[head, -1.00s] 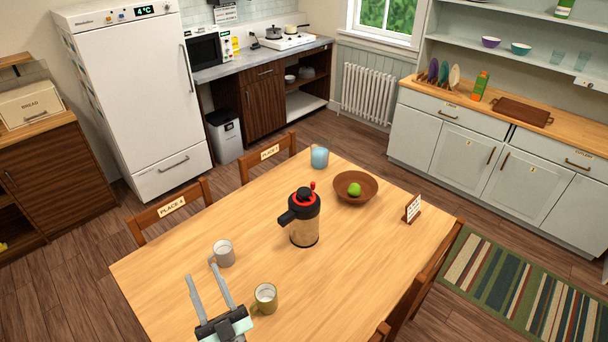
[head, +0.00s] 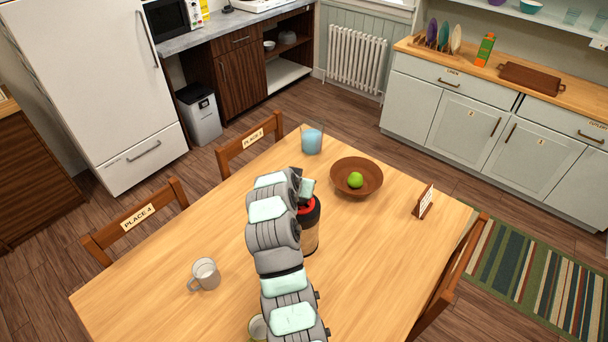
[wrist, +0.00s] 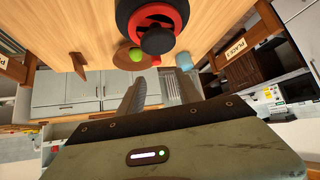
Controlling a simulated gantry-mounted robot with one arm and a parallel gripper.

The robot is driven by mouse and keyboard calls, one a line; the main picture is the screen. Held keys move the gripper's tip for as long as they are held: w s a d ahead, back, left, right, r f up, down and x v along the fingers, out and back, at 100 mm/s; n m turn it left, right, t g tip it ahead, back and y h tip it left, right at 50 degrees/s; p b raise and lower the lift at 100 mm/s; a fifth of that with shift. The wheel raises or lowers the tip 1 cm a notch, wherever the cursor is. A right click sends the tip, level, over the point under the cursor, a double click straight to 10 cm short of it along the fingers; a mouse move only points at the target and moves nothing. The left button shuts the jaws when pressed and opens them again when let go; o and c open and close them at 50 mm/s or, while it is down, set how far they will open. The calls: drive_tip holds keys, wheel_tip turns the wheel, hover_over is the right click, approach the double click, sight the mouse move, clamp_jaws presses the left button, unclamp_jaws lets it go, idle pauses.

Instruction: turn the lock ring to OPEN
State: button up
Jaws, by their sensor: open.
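The flask (head: 310,235) stands upright on the table, with a black top and a red ring (head: 306,204); my arm covers much of it in the head view. In the wrist view the red ring (wrist: 183,14) shows at the top edge, with a round black part in front of it. No OPEN mark is legible. My gripper (wrist: 160,77) is open and empty, its two fingers apart below the flask's top in the wrist view; I see no contact. In the head view its fingers are hidden behind my arm.
A brown bowl (head: 345,188) with a green apple (head: 355,180) stands right of the flask. A blue cup (head: 312,142), a grey mug (head: 205,274) and a small sign (head: 424,202) are also on the table (head: 160,285). Another mug is mostly hidden by my arm.

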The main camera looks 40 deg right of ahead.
drive_tip(key=shift+d+f, duration=0.2)
drive_tip(key=shift+d, duration=0.15)
drive_tip(key=x, duration=0.2)
drive_tip(key=p+x, duration=0.1)
drive_tip(key=x, duration=0.1)
drive_tip(key=shift+d+f, duration=0.2)
drive_tip(key=shift+f, duration=0.15)
drive_tip(key=shift+p+x, duration=0.35)
drive_tip(key=shift+x, duration=2.3)
drive_tip(key=shift+f, duration=0.1)
clamp_jaws()
